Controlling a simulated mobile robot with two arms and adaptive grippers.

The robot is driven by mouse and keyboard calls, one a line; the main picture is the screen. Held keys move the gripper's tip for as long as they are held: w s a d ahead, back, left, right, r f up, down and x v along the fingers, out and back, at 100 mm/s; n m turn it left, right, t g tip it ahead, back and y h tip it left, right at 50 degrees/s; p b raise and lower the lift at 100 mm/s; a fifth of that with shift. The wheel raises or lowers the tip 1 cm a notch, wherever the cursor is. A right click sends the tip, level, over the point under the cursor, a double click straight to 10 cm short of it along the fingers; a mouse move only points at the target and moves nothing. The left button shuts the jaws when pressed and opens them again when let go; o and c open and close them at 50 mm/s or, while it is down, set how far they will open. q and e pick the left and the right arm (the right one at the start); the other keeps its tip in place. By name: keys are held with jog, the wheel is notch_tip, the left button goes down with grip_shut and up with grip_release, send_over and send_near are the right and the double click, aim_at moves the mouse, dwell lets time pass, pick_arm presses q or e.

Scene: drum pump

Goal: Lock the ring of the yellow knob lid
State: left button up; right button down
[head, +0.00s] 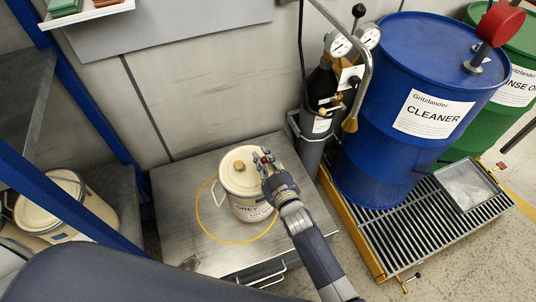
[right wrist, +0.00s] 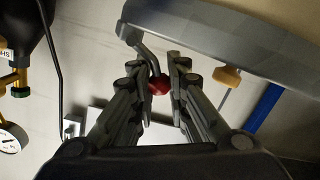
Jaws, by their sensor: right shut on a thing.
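The cream lid (head: 238,158) with its tan-yellow knob (head: 239,166) sits on a cream pail (head: 243,207) on the metal bench. In the right wrist view a grey ring (right wrist: 230,45) runs along the lid's edge, and the knob (right wrist: 226,76) shows beyond it. A bent lever with a red ball end (right wrist: 159,85) comes off the ring. My right gripper (head: 266,162) is at the right side of the lid's rim. Its fingers (right wrist: 160,88) are shut on the red-ended lever. My left gripper is not in view.
The bench (head: 180,190) has a yellow circle (head: 203,222) around the pail and free room to its left. A gas cylinder (head: 313,135) and a blue drum (head: 385,150) stand to the right. Another lidded pail (head: 50,200) is behind the blue post at left.

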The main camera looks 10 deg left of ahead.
jog(key=shift+a+f+n, duration=0.1)
jog(key=shift+n, duration=0.2)
jog(key=c, duration=1.5)
grip_release()
jog(key=shift+s, duration=0.1)
jog(key=v, duration=1.1)
jog(key=shift+s+d, duration=0.2)
jog(key=shift+s, duration=0.15)
